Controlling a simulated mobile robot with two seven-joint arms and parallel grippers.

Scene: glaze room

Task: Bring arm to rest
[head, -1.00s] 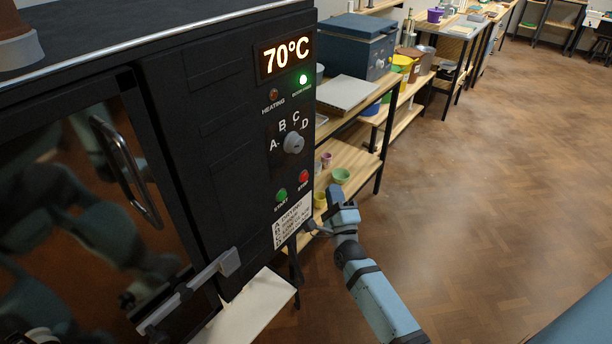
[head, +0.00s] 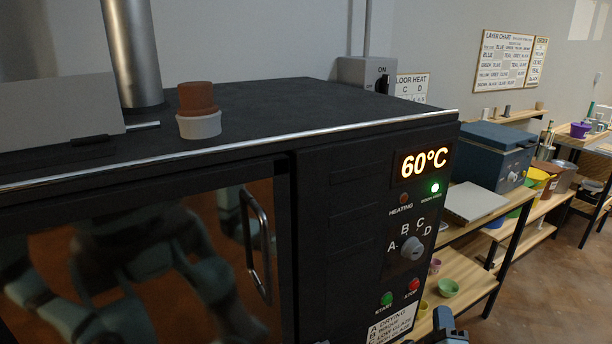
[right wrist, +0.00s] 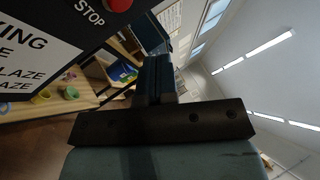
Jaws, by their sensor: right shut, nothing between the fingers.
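My right gripper (head: 447,330) is at the bottom edge of the head view, below the kiln's buttons, shut and empty. In the right wrist view its closed fingers (right wrist: 157,78) point away from the camera, near the kiln's red stop button (right wrist: 118,5) and printed label (right wrist: 35,55). My left gripper does not show directly. The dark kiln (head: 330,230) has its glass door closed. Its display (head: 424,163) reads 60°C, with a lit green lamp (head: 435,188) below it.
A terracotta and grey pot (head: 198,112) stands on the kiln top near a metal flue (head: 132,50). The door handle (head: 257,245) sticks out. To the right, wooden shelves (head: 462,285) hold a blue box (head: 490,150) and bowls. Open floor (head: 550,290) lies at the lower right.

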